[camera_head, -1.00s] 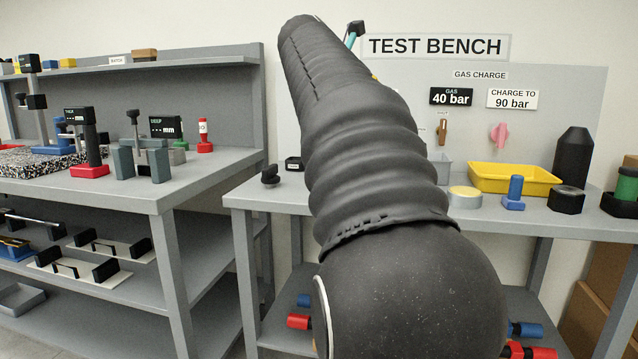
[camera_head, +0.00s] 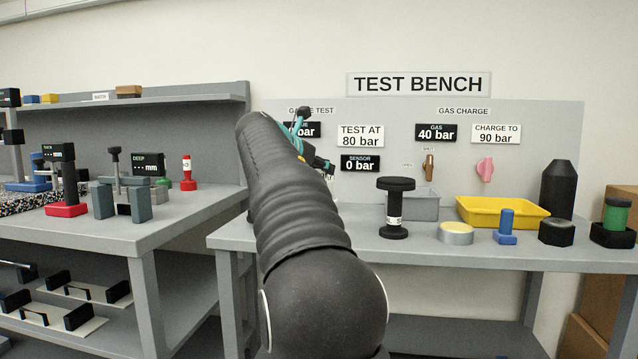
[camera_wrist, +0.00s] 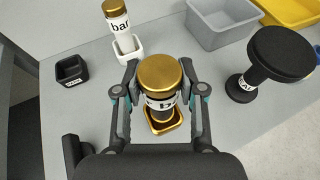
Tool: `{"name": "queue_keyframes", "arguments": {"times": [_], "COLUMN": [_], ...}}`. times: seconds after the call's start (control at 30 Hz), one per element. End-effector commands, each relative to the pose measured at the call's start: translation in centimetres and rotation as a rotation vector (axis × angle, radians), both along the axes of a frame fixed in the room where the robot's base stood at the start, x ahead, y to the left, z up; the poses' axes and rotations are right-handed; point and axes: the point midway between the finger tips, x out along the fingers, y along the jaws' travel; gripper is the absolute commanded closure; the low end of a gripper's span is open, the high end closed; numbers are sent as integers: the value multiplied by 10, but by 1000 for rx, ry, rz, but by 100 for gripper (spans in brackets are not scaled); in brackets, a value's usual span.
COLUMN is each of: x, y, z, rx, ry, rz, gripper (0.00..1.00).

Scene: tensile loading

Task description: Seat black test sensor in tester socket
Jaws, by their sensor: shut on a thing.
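In the wrist view my gripper (camera_wrist: 160,93) is shut on a gold-capped cylinder (camera_wrist: 160,72) with a dark body and a white label. It is upright at a gold-rimmed square socket (camera_wrist: 178,123); I cannot tell how far it is in. A similar gold-capped cylinder (camera_wrist: 117,18) with a label reading "bar" stands in a white socket (camera_wrist: 128,50). A small black square socket (camera_wrist: 71,69) at the left is empty. In the head view my arm hides the sockets and most of my gripper. I cannot tell for sure which piece is the black test sensor.
A black spool-shaped piece (camera_head: 396,207) with a white label stands right of my gripper, also in the wrist view (camera_wrist: 268,66). Behind are a grey bin (camera_head: 425,207) and a yellow bin (camera_head: 503,211). The sign "SENSOR 0 bar" (camera_head: 360,163) hangs on the back panel.

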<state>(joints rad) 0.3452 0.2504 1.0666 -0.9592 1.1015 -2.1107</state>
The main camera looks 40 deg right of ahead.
Motion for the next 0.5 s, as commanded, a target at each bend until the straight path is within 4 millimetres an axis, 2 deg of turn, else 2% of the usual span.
{"name": "queue_keyframes", "arguments": {"times": [0.1,0.2,0.5], "x": [-1,-1,-1], "y": [0,0,0], "z": [-20,-31,-32], "rx": [-1,-1,-1], "ry": [2,0,0], "rz": [1,0,0], "gripper": [100,100,100]}}
